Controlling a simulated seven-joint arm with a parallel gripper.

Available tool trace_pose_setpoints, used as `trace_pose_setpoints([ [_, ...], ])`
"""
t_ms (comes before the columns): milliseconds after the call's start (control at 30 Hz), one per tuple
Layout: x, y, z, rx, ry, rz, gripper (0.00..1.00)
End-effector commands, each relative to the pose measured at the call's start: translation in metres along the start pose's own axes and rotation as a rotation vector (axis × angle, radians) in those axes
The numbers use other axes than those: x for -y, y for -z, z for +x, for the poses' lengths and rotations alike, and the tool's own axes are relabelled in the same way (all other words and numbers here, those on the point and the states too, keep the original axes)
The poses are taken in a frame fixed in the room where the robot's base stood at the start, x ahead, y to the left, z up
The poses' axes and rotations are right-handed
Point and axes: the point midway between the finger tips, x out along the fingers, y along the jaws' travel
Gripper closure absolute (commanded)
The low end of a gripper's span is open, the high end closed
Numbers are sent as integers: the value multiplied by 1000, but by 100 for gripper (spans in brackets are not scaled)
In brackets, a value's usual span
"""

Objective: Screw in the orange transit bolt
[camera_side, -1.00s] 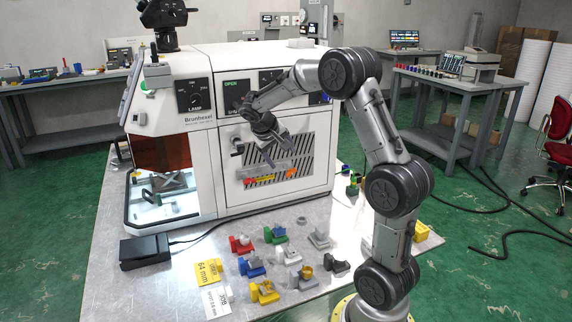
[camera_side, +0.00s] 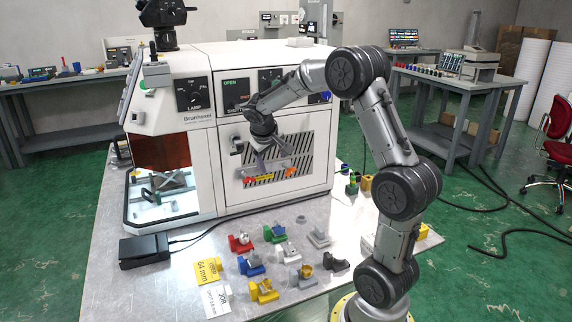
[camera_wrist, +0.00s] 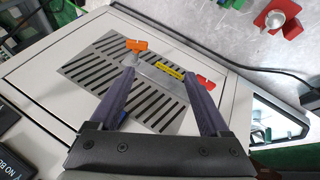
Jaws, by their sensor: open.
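The orange transit bolt (camera_side: 291,171) sits at the right end of a grey bar across the slatted vent on the machine's front panel. In the wrist view the orange bolt (camera_wrist: 136,45) shows just beyond the tip of my left-hand finger. My gripper (camera_side: 268,162) is in front of the panel, left of the bolt in the side view. In the wrist view my gripper (camera_wrist: 159,74) has its fingers wide apart with nothing between them. I cannot tell how deep the bolt sits.
A yellow label (camera_wrist: 168,71) and a red piece (camera_wrist: 204,82) are along the same bar. Several coloured blocks, including a red one (camera_side: 240,244), stand on the metal bench before the machine. A black box (camera_side: 145,251) and cable lie at the left.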

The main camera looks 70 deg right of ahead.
Motion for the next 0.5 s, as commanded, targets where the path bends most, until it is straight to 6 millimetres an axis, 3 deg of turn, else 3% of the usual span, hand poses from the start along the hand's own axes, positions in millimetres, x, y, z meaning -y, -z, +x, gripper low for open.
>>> trace_pose_setpoints([
  [33, 6, -6, 16, -25, 42, -24, 20],
  [200, 28, -15, 55, -163, 175, -86, 20],
  [500, 46, -36, 92, -466, 293, -111, 20],
])
